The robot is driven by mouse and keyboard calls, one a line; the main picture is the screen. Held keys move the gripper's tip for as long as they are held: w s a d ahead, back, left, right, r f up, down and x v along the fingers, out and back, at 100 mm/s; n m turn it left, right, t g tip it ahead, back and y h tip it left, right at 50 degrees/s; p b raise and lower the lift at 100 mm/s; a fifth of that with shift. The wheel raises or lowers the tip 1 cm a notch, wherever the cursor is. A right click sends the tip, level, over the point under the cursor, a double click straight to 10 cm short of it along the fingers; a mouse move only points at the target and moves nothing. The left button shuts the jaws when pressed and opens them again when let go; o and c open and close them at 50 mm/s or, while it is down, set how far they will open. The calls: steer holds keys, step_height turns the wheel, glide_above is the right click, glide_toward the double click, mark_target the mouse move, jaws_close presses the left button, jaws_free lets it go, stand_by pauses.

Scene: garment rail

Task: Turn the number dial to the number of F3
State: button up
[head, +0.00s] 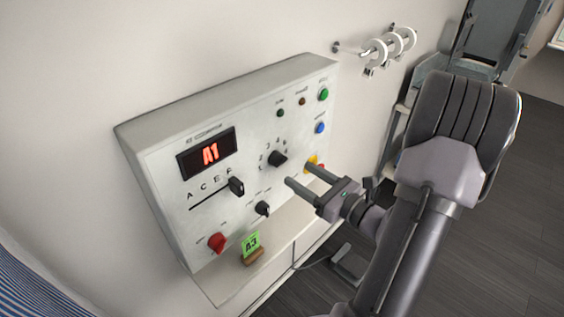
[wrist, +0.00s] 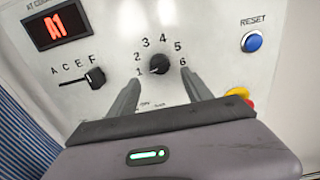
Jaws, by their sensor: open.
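The number dial is a black knob (head: 278,159) in the middle of the panel, ringed by the numbers 1 to 6. In the wrist view the knob (wrist: 159,64) sits just beyond and between my fingertips; its pointer direction is hard to read. My gripper (head: 298,174) is open and empty, in front of the panel, apart from the knob in the head view. The display (head: 208,153) reads A1 in red. A green card (head: 251,244) on the ledge below appears to read A3. The letter slider's black handle (wrist: 95,77) stands at the right end, by F.
A second black knob (head: 262,208) and a red knob (head: 217,242) are lower on the panel. The blue RESET button (wrist: 252,41) and a yellow-and-red button (wrist: 240,95) lie right of the dial. White rings (head: 393,44) hang on a wall rail.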

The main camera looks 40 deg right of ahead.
mark_target(283, 163)
steer(key=w, duration=0.7)
steer(key=shift+a, duration=0.3)
jaws_close()
